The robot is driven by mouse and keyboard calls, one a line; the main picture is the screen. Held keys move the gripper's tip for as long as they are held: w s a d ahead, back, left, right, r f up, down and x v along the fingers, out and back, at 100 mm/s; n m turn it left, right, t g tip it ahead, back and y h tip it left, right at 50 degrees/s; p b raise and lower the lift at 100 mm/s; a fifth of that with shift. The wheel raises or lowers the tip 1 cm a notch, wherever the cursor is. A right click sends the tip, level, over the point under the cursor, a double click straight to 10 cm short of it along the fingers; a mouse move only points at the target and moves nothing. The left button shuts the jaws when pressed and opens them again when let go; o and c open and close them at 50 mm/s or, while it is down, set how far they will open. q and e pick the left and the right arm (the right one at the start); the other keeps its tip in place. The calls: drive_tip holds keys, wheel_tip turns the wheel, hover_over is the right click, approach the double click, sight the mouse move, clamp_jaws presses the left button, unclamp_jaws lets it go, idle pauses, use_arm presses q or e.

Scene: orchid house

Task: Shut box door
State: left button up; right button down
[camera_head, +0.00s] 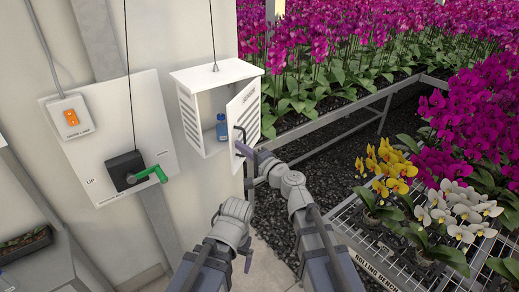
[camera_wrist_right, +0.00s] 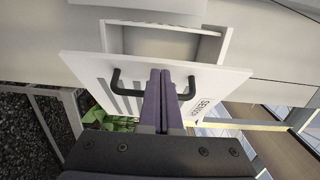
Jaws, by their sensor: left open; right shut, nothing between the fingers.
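A small blue bottle (camera_head: 221,128) stands inside. The door's black handle (camera_head: 239,135) is at its edge; it also shows in the right wrist view (camera_wrist_right: 116,80). My right gripper (camera_head: 239,148) is shut and empty at the handle; its fingers (camera_wrist_right: 161,72) cross the handle's middle in the wrist view. I cannot tell whether they touch it. My left gripper (camera_head: 247,258) is low and apart from the box; its open fingers are hard to make out.
Left of the box, a white wall panel (camera_head: 88,150) carries a crank with a green handle (camera_head: 148,175). Orchid benches fill the right; the rolling bench (camera_head: 372,262) is close to my right arm. Dark gravel (camera_head: 335,160) lies between.

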drive_tip(key=w+a, duration=0.6)
drive_tip(key=a, duration=0.5)
drive_tip(key=shift+a, duration=0.2)
